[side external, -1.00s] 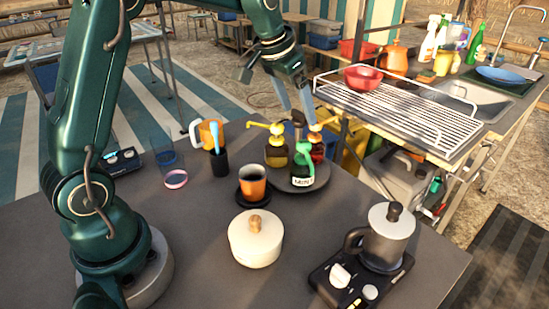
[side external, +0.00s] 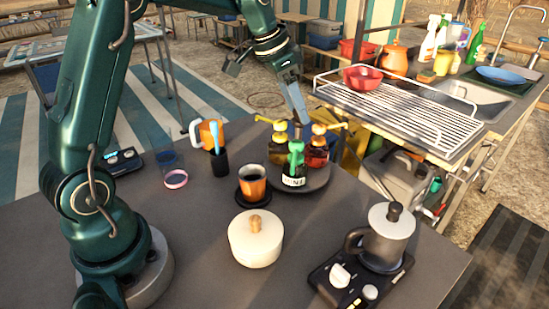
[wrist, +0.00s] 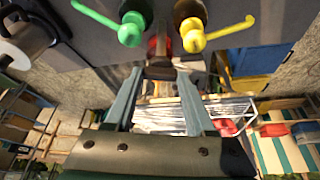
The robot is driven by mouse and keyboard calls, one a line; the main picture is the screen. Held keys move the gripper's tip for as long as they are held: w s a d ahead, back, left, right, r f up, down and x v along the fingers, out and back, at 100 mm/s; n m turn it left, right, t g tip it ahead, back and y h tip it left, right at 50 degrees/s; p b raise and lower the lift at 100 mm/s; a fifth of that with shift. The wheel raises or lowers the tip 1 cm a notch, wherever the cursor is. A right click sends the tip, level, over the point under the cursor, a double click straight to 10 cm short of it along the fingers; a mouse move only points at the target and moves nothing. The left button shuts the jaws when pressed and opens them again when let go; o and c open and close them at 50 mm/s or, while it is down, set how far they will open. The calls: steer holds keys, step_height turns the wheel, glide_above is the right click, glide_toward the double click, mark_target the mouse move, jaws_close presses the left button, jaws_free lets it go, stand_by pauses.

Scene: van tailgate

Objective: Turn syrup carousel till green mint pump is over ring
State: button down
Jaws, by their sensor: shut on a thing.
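The syrup carousel is a dark round tray (side external: 318,184) on the table, bearing pump bottles. The green mint pump (side external: 296,152) stands at the tray's front, upright, its white label facing the camera; it also shows in the wrist view (wrist: 130,30), spout to the left. My gripper (side external: 301,120) is above the carousel's middle. In the wrist view its fingers (wrist: 160,74) are shut on the dark central knob (wrist: 160,66). I cannot clearly identify the ring.
A white lidded pot (side external: 256,243) is in front, and a moka pot (side external: 385,240) on a burner is front right. A wire rack (side external: 400,105) lies behind right.

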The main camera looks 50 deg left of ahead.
steer(key=m, duration=0.1)
steer(key=m+h, duration=0.1)
steer(key=m, duration=0.2)
steer(key=shift+w+a+g+h, duration=0.15)
steer(key=shift+a+g+h, duration=0.15)
steer(key=shift+h, duration=0.1)
steer(key=shift+w+m+g+h, duration=0.1)
steer(key=shift+m+g+h, duration=0.45)
steer(key=shift+m, duration=1.65)
steer(key=shift+c, duration=1.2)
jaws_free()
steer(key=shift+r, duration=0.15)
steer(key=shift+v, duration=2.4)
